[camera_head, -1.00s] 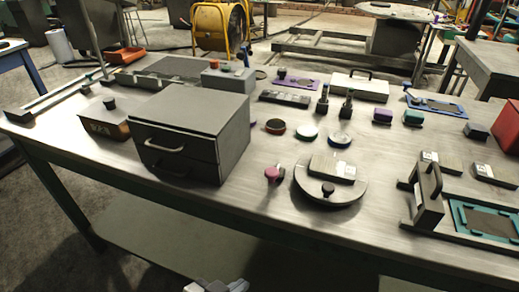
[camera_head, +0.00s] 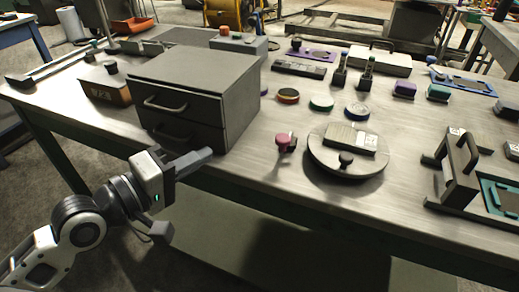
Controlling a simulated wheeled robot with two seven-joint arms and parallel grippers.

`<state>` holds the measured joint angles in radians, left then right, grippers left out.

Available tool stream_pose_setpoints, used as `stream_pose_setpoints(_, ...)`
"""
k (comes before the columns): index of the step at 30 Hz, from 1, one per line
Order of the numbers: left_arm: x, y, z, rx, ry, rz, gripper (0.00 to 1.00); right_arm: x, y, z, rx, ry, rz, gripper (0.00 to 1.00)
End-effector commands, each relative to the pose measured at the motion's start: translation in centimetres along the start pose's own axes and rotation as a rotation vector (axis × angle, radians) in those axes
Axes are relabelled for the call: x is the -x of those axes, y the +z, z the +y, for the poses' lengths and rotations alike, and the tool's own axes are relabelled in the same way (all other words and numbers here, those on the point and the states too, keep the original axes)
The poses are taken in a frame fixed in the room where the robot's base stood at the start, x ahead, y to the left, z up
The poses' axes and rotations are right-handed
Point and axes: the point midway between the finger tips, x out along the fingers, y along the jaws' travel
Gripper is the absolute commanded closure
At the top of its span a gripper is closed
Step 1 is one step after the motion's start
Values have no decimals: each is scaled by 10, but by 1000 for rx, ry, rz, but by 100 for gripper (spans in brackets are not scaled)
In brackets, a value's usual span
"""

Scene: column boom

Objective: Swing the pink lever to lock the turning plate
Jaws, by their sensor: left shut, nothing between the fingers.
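The pink lever (camera_head: 283,140) has a round pink knob and stands at the table's front edge, just left of the turning plate. The turning plate (camera_head: 320,158) is a round grey disc. It carries a pale block (camera_head: 345,137) with a white label and a dark knob (camera_head: 345,158) near its front. My left gripper (camera_head: 208,155) is shut and empty, in front of the drawer cabinet's lower right corner. It is left of the pink lever and apart from it. My right gripper is not in view.
The grey two-drawer cabinet (camera_head: 195,85) stands left of the lever, close to my left gripper. Several round pucks lie behind the lever, including a green one (camera_head: 321,104). A handled fixture (camera_head: 457,170) stands to the right. Table top between cabinet and lever is clear.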

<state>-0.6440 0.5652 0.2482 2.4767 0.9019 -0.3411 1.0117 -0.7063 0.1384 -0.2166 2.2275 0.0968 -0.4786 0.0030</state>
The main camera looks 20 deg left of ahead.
Motion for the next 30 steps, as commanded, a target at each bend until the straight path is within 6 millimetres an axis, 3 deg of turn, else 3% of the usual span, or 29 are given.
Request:
stream_pose_setpoints(4, 2, -3, 19, 105, 54, -21, 100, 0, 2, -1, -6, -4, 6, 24)
stream_pose_setpoints(17, -3, -4, 20, 112, 55, -18, 100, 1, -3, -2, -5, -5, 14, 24)
stream_pose_setpoints(23, -26, -4, 23, 113, 59, -18, 100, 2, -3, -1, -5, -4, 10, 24)
stream_pose_setpoints(30, -72, -3, 26, 112, 58, -18, 100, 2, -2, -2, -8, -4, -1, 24)
